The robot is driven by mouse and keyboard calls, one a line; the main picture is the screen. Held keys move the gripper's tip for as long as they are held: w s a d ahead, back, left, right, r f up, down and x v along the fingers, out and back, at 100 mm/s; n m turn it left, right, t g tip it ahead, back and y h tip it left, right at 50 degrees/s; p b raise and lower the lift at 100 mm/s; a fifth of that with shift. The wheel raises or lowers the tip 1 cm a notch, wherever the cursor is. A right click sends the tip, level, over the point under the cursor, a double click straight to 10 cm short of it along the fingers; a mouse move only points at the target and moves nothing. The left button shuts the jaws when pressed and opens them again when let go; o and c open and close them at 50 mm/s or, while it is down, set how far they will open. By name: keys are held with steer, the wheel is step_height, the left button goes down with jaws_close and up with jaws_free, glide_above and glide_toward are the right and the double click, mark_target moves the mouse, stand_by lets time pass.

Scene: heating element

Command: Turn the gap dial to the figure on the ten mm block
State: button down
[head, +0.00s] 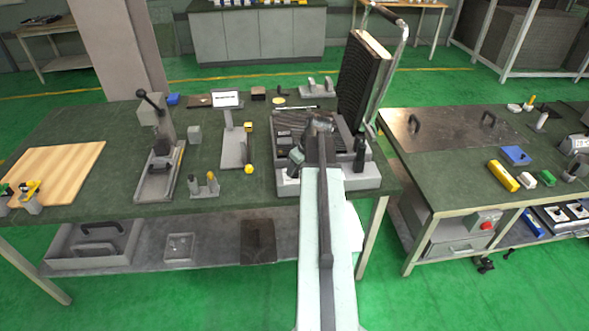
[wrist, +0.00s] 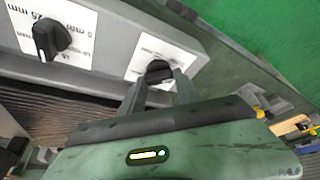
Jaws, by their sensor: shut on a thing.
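My gripper (wrist: 161,82) is shut on a black dial (wrist: 159,70) on a white plate at the right of a grey panel in the wrist view. One finger is on each side of it. That plate's text is too small or covered to read. A second black dial (wrist: 50,38), at the left, has a plate with figures in mm, including 5 mm and 25 mm; my gripper is apart from it. In the head view, my arm reaches over the ribbed machine (head: 288,122) and hides the dials. I cannot tell which block is the ten mm one.
The machine's raised ribbed plate (head: 360,82) stands at its back right. A second table (head: 440,160) is at the right. A wooden board (head: 55,170) lies far left.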

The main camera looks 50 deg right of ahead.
steer(key=m, duration=0.2)
steer(key=m+h, duration=0.1)
steer(key=m, duration=0.1)
steer(key=shift+a+h, duration=0.2)
steer(key=shift+h, duration=0.1)
steer(key=m+g+h, duration=0.1)
steer(key=m, duration=0.3)
steer(key=shift+w+m, duration=0.1)
steer(key=shift+m, duration=0.3)
steer(key=m, duration=0.2)
steer(key=m+g+h, duration=0.1)
steer(key=m, duration=0.1)
steer(key=shift+w+a+g, duration=0.1)
steer(key=shift+w+g, duration=0.05)
steer(key=shift+g, duration=0.15)
steer(key=shift+m+g+h, duration=0.4)
steer(key=shift+m+g, duration=0.2)
steer(key=shift+m, duration=1.3)
steer(key=shift+w, duration=0.1)
steer(key=c, duration=0.9)
jaws_free()
